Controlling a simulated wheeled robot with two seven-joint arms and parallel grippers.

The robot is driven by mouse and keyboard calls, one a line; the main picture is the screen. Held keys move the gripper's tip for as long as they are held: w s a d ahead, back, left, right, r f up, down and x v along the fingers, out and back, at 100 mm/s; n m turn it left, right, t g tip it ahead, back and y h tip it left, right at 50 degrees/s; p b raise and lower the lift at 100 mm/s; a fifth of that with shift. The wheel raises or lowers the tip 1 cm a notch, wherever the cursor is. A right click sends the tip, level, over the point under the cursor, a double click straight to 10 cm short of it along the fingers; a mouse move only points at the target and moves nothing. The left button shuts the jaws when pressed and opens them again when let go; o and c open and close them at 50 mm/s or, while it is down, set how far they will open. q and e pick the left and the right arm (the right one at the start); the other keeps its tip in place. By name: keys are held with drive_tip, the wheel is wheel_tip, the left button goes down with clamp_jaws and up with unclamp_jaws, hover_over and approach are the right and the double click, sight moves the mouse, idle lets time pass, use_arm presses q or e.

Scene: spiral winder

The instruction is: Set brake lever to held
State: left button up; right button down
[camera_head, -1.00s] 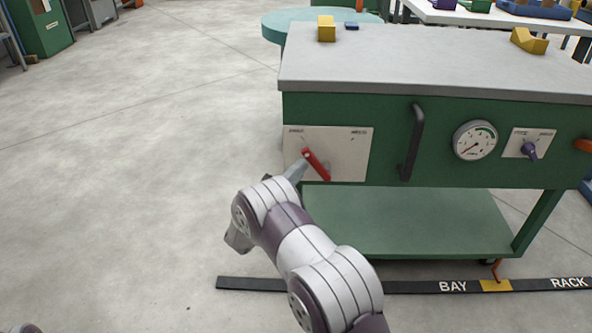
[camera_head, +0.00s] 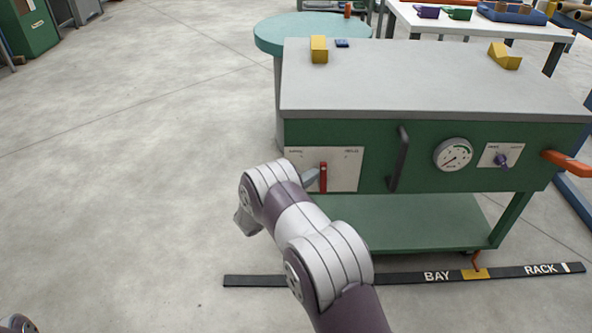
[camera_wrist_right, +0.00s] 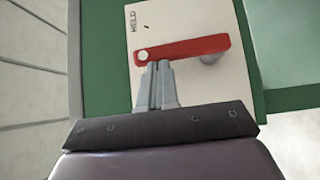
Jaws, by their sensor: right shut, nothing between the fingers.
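The red brake lever (camera_head: 323,177) sits on a pale plate (camera_head: 345,180) at the left of the green cart's front. It stands about upright in the head view. In the right wrist view the lever (camera_wrist_right: 180,48) lies across the picture, a pale dot at its left end and a grey boss by its right end. The word HELD shows on the plate (camera_wrist_right: 190,20), beyond the lever. My right gripper (camera_head: 315,178) is at the lever's left side. Its shut fingers (camera_wrist_right: 157,68) are against or very close to the lever's edge near the dotted end, holding nothing. My left gripper is out of view.
A black handle (camera_head: 398,160), a gauge (camera_head: 453,155) and a purple knob (camera_head: 502,160) are on the same cart front. An orange handle (camera_head: 568,164) juts out at right. Yellow blocks (camera_head: 319,49) sit on the grey top (camera_head: 420,80).

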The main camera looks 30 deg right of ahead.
sight(326, 173)
drive_tip(key=d+m+y+p, duration=0.1)
drive_tip(key=p, duration=0.1)
drive_tip(key=s+d+r+m+y+p, duration=0.1)
drive_tip(key=p, duration=0.2)
drive_tip(key=s+d+r+m+y+p, duration=0.1)
drive_tip(key=p, duration=0.2)
drive_tip(key=shift+y, duration=0.4)
drive_tip(key=shift+s+d+f+m+y+p, duration=0.2)
drive_tip(key=shift+d+m+y+p, duration=0.15)
drive_tip(key=shift+p, duration=0.4)
use_arm(q)
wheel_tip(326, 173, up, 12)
drive_tip(key=p, duration=0.1)
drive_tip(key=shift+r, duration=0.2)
use_arm(e)
drive_tip(key=shift+s+d+f, duration=0.15)
drive_tip(key=shift+d+f, duration=0.05)
drive_tip(key=shift+d, duration=0.1)
